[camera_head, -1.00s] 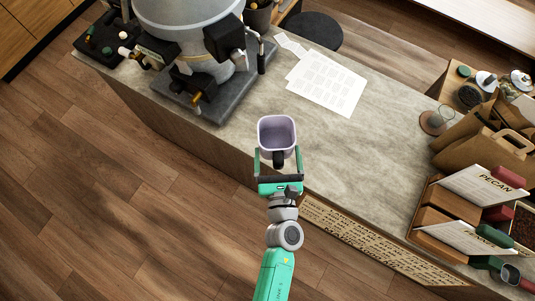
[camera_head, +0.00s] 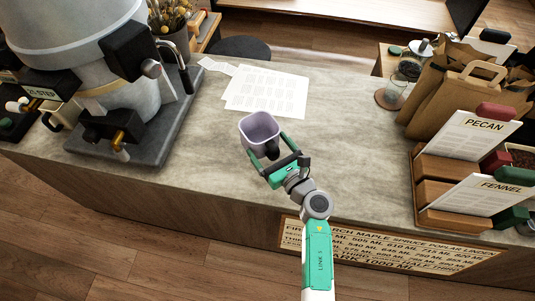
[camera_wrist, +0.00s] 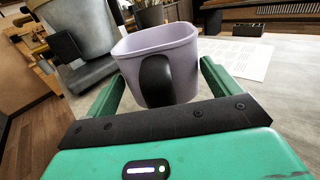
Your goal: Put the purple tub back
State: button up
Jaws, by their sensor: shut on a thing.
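The purple tub (camera_head: 258,129) is a pale lilac, open-topped square tub with a black handle (camera_head: 272,149). My gripper (camera_head: 270,155) holds it by the side that carries the handle, over the grey counter. In the wrist view the tub (camera_wrist: 187,52) sits upright between the green fingers, its black handle facing me. The gripper (camera_wrist: 158,85) is shut on the tub. I see no contents in the tub from the head view. The tub's underside is hidden, so its height above the counter is hard to tell.
A large grey machine (camera_head: 75,40) stands on a dark slab at the left. Printed sheets (camera_head: 275,92) lie behind the tub. Wooden gravity bins with PECAN (camera_head: 480,135) and FENNEL (camera_head: 480,195) cards, and paper bags (camera_head: 455,90), stand at the right. The middle counter (camera_head: 350,150) is clear.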

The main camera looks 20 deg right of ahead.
jog(key=shift+r, duration=0.1)
notch_tip(320, 180, down, 6)
jog(key=b, duration=0.6)
jog(key=shift+f+b, duration=0.55)
jog(key=shift+f, duration=0.05)
dwell(0.3)
jog(key=o, duration=1.5)
jog(key=shift+s, duration=0.15)
jog(key=p+v, duration=0.1)
jog(key=v, duration=0.6)
jog(key=shift+s+p, duration=0.3)
jog(key=shift+s, duration=0.05)
